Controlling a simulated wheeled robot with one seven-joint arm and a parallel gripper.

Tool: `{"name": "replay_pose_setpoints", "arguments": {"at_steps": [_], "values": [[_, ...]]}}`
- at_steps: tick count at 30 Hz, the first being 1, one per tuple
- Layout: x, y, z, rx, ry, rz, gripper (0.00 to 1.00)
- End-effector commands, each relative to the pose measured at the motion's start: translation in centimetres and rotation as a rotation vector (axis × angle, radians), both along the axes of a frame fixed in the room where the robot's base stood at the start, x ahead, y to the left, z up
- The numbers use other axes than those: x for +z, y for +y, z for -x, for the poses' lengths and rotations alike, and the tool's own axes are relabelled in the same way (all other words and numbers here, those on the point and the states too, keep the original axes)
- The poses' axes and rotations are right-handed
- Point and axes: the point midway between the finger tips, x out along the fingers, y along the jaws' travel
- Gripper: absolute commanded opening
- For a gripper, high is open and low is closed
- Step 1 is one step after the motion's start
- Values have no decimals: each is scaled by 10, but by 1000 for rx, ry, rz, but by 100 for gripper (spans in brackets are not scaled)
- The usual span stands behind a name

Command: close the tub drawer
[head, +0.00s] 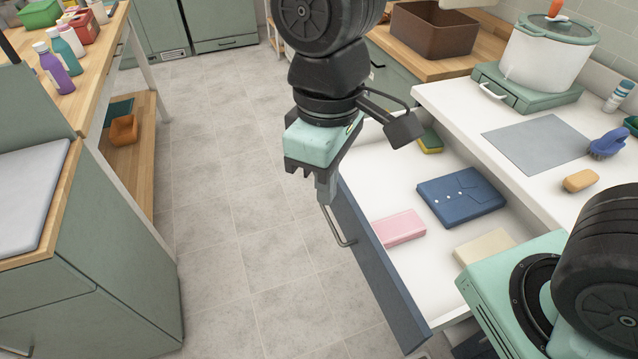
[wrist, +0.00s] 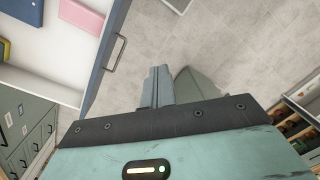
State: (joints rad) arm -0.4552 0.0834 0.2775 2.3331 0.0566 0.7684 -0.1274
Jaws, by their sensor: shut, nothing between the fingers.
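The tub drawer (head: 375,262) is pulled out from under the white counter, with its dark blue front facing the floor aisle. Its front also shows in the wrist view (wrist: 106,52). A metal bar handle (head: 337,229) is on the front; it shows in the wrist view too (wrist: 117,53). My gripper (head: 326,198) is shut and empty, pointing down on the outer side of the drawer front, near the handle's far end. In the wrist view the fingers (wrist: 158,72) stand to the right of the handle, with a gap in the picture.
Inside the drawer lie a pink folded item (head: 398,229), a navy folded garment (head: 460,197), a cream block (head: 484,246) and a yellow-green sponge (head: 430,141). A pot (head: 545,55) stands on the counter. The tiled floor (head: 235,200) beside the drawer is clear.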

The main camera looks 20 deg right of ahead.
Motion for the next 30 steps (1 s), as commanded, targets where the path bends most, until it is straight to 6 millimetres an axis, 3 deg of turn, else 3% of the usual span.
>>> {"name": "replay_pose_setpoints", "arguments": {"at_steps": [1, 6, 12, 18, 24, 30], "values": [[-13, 11, -23, 44, 24, 16, 0], [-47, 33, -95, 201, 73, 102, 0], [-104, 42, -175, 379, 119, 258, 0], [-166, 44, -241, 561, 164, 471, 0], [-210, 48, -281, 711, 201, 675, 0], [-226, 51, -295, 781, 219, 778, 0]]}}
